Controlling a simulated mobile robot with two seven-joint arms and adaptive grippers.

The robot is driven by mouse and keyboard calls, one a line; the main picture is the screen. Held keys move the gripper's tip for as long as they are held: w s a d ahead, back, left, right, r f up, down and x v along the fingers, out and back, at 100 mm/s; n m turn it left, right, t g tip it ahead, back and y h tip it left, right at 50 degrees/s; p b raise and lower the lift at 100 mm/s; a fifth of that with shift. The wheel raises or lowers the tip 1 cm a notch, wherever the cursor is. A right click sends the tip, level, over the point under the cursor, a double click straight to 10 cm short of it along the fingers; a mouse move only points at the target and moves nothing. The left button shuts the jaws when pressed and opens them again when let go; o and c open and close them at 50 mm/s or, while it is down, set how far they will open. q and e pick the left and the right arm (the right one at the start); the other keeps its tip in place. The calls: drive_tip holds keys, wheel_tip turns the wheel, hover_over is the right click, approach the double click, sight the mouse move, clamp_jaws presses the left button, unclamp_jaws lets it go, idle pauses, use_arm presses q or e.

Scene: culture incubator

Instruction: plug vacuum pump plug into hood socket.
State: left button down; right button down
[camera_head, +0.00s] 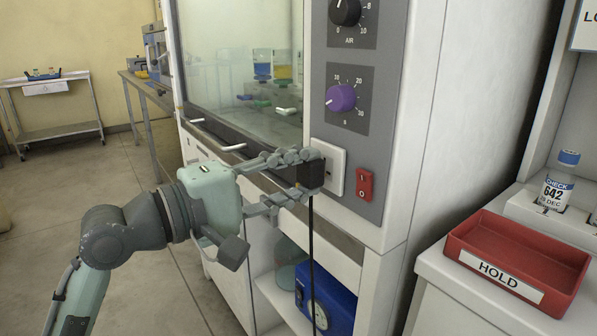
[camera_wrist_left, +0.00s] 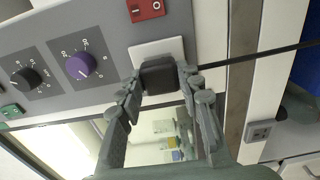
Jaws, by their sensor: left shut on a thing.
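My left gripper (camera_head: 292,178) is shut on a black plug (camera_head: 311,173), held right in front of the white hood socket (camera_head: 335,157). The plug's black cord hangs straight down from it. In the left wrist view the plug (camera_wrist_left: 161,76) sits between the fingertips of the left gripper (camera_wrist_left: 160,88) and covers part of the white socket plate (camera_wrist_left: 150,51). I cannot tell whether the plug touches the socket or how far in it is. The blue vacuum pump (camera_head: 333,303) stands on a low shelf under the hood. My right gripper is not in view.
Beside the socket are a red rocker switch (camera_head: 364,184), a purple knob (camera_head: 341,98) and a black knob (camera_head: 345,11). The glass sash (camera_head: 232,70) with its handles is left of the panel. A red HOLD tray (camera_head: 519,252) and a labelled bottle (camera_head: 559,181) stand at right.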

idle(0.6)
use_arm(q)
drive_tip(key=shift+p, duration=0.5)
drive_tip(key=shift+w+d+r+p, duration=0.1)
drive_tip(key=shift+w+d+p, duration=0.25)
drive_tip(key=shift+d+p, duration=0.05)
drive_tip(key=c, duration=1)
unclamp_jaws()
drive_tip(key=shift+o, duration=0.2)
drive_tip(key=shift+a, duration=0.1)
drive_tip(key=v, duration=0.8)
